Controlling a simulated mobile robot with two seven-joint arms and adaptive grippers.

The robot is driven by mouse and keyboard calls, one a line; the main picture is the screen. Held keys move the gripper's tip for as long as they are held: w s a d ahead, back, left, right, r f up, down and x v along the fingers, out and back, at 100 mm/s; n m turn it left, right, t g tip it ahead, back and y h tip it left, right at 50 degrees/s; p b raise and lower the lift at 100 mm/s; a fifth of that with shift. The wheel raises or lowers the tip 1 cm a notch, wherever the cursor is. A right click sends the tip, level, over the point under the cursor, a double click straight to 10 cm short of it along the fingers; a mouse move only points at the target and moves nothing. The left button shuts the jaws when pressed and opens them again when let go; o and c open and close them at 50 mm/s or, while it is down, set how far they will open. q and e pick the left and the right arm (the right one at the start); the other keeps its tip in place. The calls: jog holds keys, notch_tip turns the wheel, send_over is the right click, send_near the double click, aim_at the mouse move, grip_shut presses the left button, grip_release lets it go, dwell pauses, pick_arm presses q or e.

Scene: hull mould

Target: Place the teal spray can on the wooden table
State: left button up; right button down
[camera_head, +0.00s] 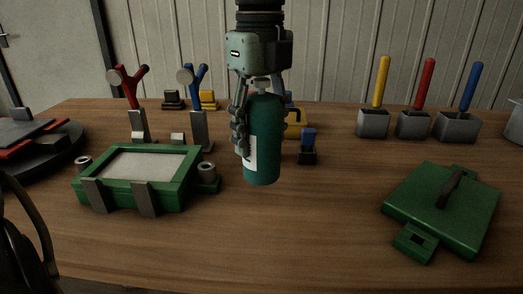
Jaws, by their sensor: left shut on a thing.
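The teal spray can (265,140) is upright in the middle of the head view, with a pale label on its left side. My left gripper (262,105) comes down from above and is shut on the can around its upper part. The can's bottom shows over the wooden table (300,235); I cannot tell whether it touches the surface or hangs just above it. A second gripper does not show clearly; a dark, partly cut-off shape stands at the left edge.
A green mould frame (130,198) stands left, and a green lid (442,212) with a handle lies right. Grey blocks with yellow (381,82), red (425,84) and blue (471,88) handles stand at the back right. The front middle of the table is clear.

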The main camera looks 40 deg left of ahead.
aim_at(261, 154)
pick_arm(q)
jog(key=shift+w+a+f, duration=0.15)
jog(key=shift+w, duration=0.15)
notch_tip(261, 154, down, 4)
jog(key=shift+r, duration=0.1)
pick_arm(e)
jog(key=shift+f, duration=0.5)
pick_arm(q)
jog(key=shift+f, duration=0.25)
jog(key=o, duration=1.4)
jog(key=shift+o, duration=0.2)
pick_arm(e)
jog(key=shift+r, duration=0.7)
jog(key=shift+f, duration=0.1)
pick_arm(q)
jog(key=shift+r, duration=0.1)
